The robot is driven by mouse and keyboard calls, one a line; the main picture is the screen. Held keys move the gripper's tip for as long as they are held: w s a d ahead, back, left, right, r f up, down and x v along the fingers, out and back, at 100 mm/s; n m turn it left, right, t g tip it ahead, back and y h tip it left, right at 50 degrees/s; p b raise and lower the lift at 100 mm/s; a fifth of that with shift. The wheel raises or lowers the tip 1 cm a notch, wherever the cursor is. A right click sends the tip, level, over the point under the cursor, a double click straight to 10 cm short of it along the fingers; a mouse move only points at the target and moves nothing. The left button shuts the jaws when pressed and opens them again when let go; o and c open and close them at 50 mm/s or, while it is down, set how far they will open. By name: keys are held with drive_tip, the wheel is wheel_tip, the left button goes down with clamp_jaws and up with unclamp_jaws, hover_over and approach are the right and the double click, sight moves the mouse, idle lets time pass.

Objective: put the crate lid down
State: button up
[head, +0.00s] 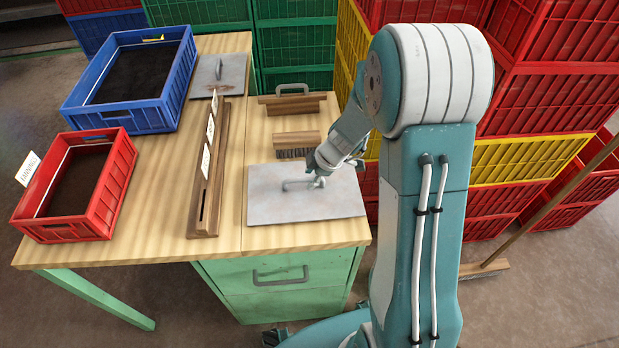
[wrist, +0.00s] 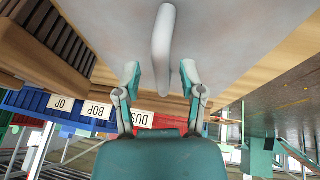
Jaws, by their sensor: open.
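A grey metal lid (head: 305,205) with a bar handle (head: 297,185) lies flat on the front right of the wooden table. My gripper (head: 318,176) is right at the handle's right end, low over the lid. In the wrist view the open fingers (wrist: 160,74) stand on either side of the pale handle (wrist: 163,45), with a gap on both sides. A second, smaller grey lid (head: 230,77) with an upright handle lies at the back of the table. The lid's underside is hidden.
A blue crate (head: 150,118) and a red crate (head: 112,190) stand on the left. A slotted wooden rail (head: 207,195) with cards lies left of the lid. A brush (head: 296,138) and a wooden float (head: 292,103) lie behind it. Stacked crates stand beyond.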

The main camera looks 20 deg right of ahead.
drive_tip(key=v, duration=1.1)
drive_tip(key=s+a+r+m+t+h, duration=0.1)
drive_tip(key=s+a+r+m+h, duration=0.1)
drive_tip(key=s+r+m, duration=0.5)
drive_tip(key=s+a+r+m+t+h, duration=0.1)
drive_tip(key=s+a+r+m+h, duration=0.1)
drive_tip(key=s+r+m, duration=0.5)
drive_tip(key=s+a+m, duration=0.1)
drive_tip(key=s+m, duration=0.1)
drive_tip(key=s, duration=0.4)
drive_tip(key=shift+a+t, duration=0.15)
drive_tip(key=shift+t, duration=0.15)
